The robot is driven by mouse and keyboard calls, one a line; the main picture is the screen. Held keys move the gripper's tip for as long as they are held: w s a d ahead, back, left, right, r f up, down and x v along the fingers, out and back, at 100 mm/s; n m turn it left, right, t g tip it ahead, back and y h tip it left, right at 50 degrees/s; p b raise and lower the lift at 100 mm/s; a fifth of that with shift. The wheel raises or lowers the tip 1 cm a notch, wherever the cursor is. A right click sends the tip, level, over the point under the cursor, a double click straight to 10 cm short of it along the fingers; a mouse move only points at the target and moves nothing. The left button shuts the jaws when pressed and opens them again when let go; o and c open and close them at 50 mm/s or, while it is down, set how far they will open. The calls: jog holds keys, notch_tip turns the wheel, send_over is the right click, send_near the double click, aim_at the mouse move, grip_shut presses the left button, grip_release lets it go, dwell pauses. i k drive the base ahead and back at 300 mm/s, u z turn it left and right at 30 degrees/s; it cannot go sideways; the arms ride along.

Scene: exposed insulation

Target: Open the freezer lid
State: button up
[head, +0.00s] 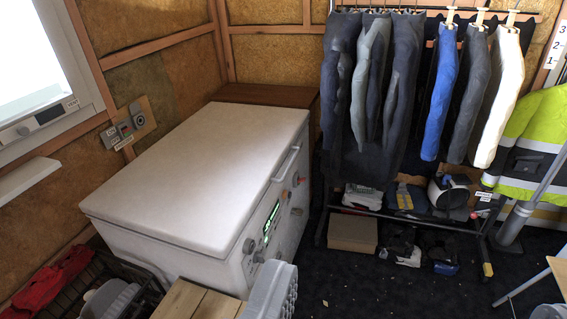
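The white chest freezer (175,255) stands against the insulated wall, left of centre in the head view. Its lid (205,160) is a broad white slab lying flat and closed on the body. A pale bar handle (287,163) sits on the lid's right-hand edge. The front below it carries a green-lit display (271,222), small knobs and a red part. I cannot make out my gripper in this view, and nothing is seen touching the lid or the handle.
A wooden crate (198,300), a grey ribbed plastic object (270,292) and a dark basket with a red cloth (50,282) stand near the freezer's lower end. A clothes rack with hanging suits (385,85) stands right. Dark floor (350,290) between looks mostly clear.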

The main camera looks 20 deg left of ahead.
aim_at(197, 187)
jog(key=z, duration=0.35)
jog(key=i, duration=2.4)
jog(key=u, duration=0.85)
